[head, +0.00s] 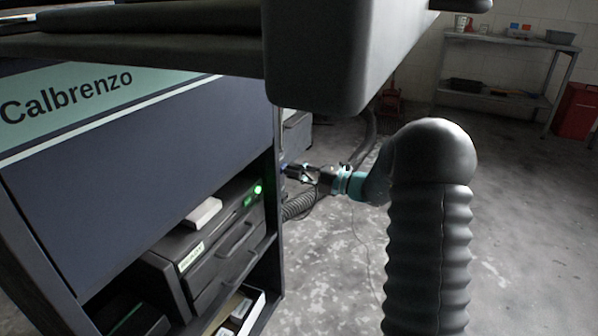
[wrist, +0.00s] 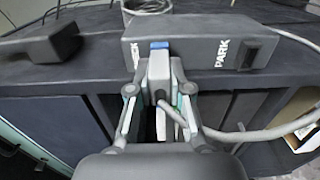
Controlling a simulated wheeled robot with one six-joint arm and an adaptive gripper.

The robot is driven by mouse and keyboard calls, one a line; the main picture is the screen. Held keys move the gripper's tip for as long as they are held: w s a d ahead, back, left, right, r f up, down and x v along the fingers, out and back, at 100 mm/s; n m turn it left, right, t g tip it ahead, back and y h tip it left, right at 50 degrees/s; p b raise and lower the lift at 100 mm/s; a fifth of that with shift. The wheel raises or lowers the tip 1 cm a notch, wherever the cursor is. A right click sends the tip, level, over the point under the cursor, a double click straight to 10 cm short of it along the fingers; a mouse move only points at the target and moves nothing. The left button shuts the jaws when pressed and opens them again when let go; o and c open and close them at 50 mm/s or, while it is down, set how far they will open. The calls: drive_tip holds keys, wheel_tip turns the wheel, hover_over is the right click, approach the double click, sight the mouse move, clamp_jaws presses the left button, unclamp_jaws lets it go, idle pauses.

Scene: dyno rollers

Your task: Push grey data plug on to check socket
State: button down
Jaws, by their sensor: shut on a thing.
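The grey data plug (wrist: 158,68) stands between the fingers of my gripper (wrist: 157,88) in the wrist view. My gripper is shut on it. Its blue end (wrist: 159,44) is at the front of a dark block marked PARK (wrist: 195,30); whether it is seated in the block or only in front of it, I cannot tell. A grey cable (wrist: 225,134) runs from the plug to the right. In the head view my gripper (head: 292,170) is beside the cabinet's right edge, and the plug is too small to make out.
The PARK block sits on a dark ledge (wrist: 90,76). Another dark box (wrist: 48,44) lies at the left with a cable. In the head view, the Calbrenzo cabinet (head: 150,150) holds a unit with a green light (head: 258,190). The floor (head: 325,270) right of it is open.

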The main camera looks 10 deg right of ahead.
drive_tip(key=c, duration=1)
unclamp_jaws()
